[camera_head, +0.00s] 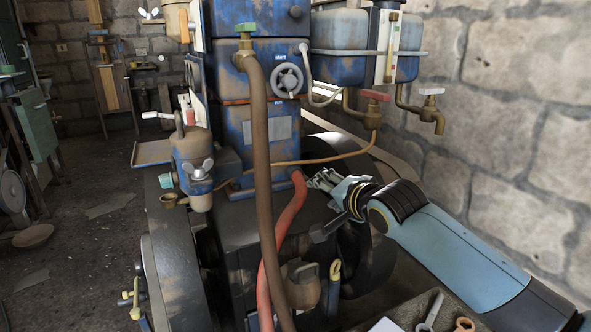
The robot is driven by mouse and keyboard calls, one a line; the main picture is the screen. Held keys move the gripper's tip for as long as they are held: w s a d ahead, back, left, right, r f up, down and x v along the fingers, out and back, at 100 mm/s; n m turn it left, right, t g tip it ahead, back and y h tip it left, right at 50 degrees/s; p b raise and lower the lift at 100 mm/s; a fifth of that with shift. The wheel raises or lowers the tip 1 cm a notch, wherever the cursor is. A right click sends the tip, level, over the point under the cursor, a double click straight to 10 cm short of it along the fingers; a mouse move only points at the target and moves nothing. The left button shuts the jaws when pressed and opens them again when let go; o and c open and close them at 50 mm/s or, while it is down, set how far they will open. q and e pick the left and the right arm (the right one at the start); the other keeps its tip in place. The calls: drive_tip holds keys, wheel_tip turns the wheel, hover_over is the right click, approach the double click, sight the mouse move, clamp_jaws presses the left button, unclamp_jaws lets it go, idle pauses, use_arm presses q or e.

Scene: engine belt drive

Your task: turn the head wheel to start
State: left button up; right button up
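The small grey round wheel (287,80) sits on the front of the blue engine head (245,75), with its rim and spokes facing me. My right gripper (318,181) reaches in from the right on a light blue arm. It is low beside the engine block, below and to the right of the wheel, and apart from it. Its grey fingers point left, close to the upper end of the red hose. They are small and overlap, so I cannot tell whether they are open or shut. My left gripper is not in view.
A brown pipe (260,150) rises in front of the engine, left of the wheel. A red hose (287,225) curves down the front. Blue tanks (340,38) and brass taps (432,110) are at the right, before a stone wall. Open floor lies at the left.

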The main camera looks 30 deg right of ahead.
sight(291, 83)
drive_tip(key=w+a+r+t, duration=0.1)
drive_tip(key=w+r+t, duration=0.1)
drive_tip(key=r, duration=0.8)
drive_tip(key=w+r+t, duration=0.2)
drive_tip(key=r, duration=0.8)
drive_tip(key=w, duration=0.3)
drive_tip(key=w+b, duration=0.1)
drive_tip(key=w, duration=0.5)
drive_tip(key=shift+w+d+r, duration=0.25)
drive_tip(key=shift+w+d, duration=0.05)
drive_tip(key=shift+w, duration=0.45)
drive_tip(key=shift+c, duration=0.3)
clamp_jaws()
drive_tip(key=shift+n, duration=0.3)
